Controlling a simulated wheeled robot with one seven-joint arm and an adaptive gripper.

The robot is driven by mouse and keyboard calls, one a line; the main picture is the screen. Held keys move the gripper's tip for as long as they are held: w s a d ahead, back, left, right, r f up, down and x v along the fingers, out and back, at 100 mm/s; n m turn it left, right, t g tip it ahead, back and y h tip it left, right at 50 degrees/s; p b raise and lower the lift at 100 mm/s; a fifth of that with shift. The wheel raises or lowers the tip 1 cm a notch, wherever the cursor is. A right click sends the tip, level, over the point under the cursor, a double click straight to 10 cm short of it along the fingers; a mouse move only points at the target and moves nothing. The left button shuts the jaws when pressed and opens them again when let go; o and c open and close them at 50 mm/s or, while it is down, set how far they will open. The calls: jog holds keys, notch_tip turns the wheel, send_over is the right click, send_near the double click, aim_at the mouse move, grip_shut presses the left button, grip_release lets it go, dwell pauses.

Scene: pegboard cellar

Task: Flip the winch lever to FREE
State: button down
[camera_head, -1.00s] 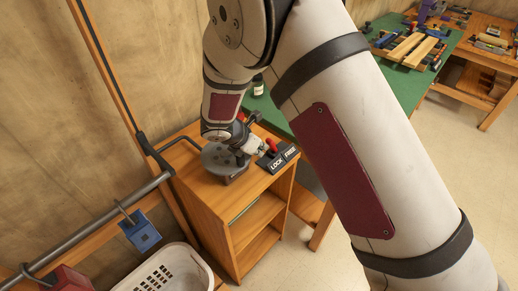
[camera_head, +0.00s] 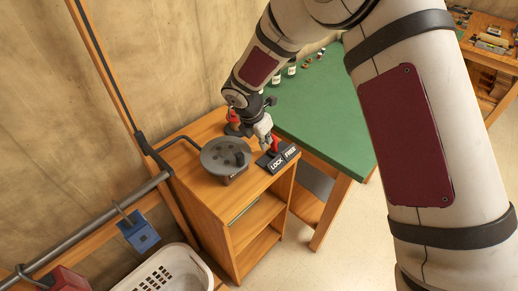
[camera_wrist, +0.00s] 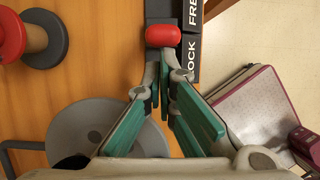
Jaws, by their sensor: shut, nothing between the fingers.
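The winch lever has a red handle (camera_head: 274,144) and stands at the black LOCK/FREE plate (camera_head: 279,160) on the wooden cabinet top. In the wrist view its red knob (camera_wrist: 163,35) shows end-on beside the labels (camera_wrist: 189,45); I cannot tell exactly how far it leans. The grey round winch disc (camera_head: 224,155) is to the left of the plate. My gripper (camera_head: 266,140) is shut and empty, pointing down beside the lever. In the wrist view its teal-padded fingers (camera_wrist: 160,77) are just below the red knob, with no clear contact.
The green-topped table (camera_head: 320,110) adjoins the cabinet (camera_head: 205,190). A white basket (camera_head: 172,270) and a blue padlock-like block (camera_head: 141,232) are at lower left. Open floor lies to the right.

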jog(key=w+d+g+y+b, duration=0.1)
jog(key=w+d+r+g+y+b, duration=0.1)
jog(key=g, duration=0.1)
jog(key=shift+w, duration=0.35)
jog(key=shift+s+a+r, duration=0.15)
jog(key=shift+s, duration=0.05)
jog(key=shift+r, duration=0.75)
